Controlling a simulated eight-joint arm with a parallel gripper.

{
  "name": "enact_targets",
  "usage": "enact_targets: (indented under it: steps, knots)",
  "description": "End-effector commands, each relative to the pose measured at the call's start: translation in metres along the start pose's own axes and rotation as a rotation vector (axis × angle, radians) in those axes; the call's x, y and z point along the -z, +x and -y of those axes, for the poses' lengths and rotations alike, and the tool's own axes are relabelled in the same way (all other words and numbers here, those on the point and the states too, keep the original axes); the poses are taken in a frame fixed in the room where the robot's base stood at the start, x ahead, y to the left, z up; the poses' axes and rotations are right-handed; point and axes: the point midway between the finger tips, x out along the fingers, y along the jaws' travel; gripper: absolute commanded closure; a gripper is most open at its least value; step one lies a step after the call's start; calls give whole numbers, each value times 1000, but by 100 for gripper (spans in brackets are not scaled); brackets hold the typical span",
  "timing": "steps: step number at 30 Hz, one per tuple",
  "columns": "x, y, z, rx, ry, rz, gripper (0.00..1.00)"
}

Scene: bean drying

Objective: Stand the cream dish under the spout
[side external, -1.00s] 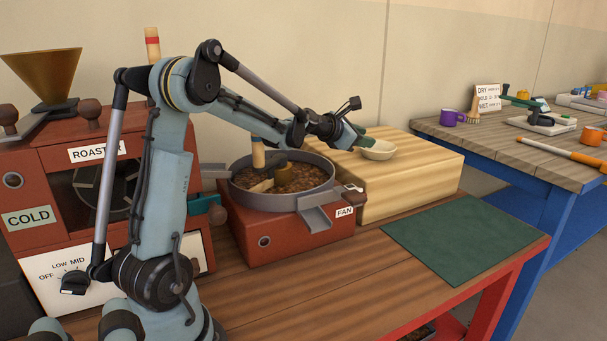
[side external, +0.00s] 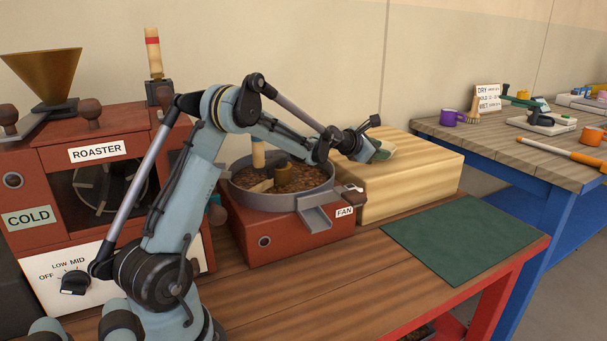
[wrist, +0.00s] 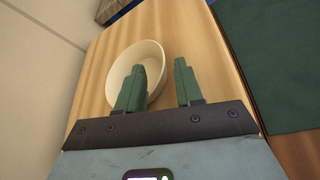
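The cream dish (wrist: 149,52) sits on the pale wooden block (side external: 430,176), and in the side view my gripper (side external: 382,152) almost fully hides it. In the wrist view my two green fingers (wrist: 162,88) are apart. The left finger overlaps the dish's inside and the right finger is outside its right rim. The rim lies between them; I cannot tell whether either finger touches it. The grey metal spout (side external: 314,216) slopes down from the front of the round cooling pan (side external: 240,190), above the red fan box (side external: 285,237).
A dark green mat (side external: 462,240) lies empty on the bench (side external: 330,290), right of the fan box. The roaster (side external: 70,180) stands at left. A second table (side external: 480,150) with a purple mug (side external: 448,118) and tools is at right. Bench space in front of the spout is clear.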

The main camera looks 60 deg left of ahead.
Motion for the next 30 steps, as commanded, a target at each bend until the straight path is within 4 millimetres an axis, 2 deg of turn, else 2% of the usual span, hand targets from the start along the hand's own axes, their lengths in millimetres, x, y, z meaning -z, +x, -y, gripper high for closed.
enact_targets:
  steps: [9,14,21,28,30]
  knots:
    - [-4,38,0,0,1,0,64]
    - [-4,45,0,0,0,-1,64]
    - [-4,46,0,0,0,-1,64]
    - [-4,46,0,0,0,-1,98]
    - [-3,46,0,0,0,-1,100]
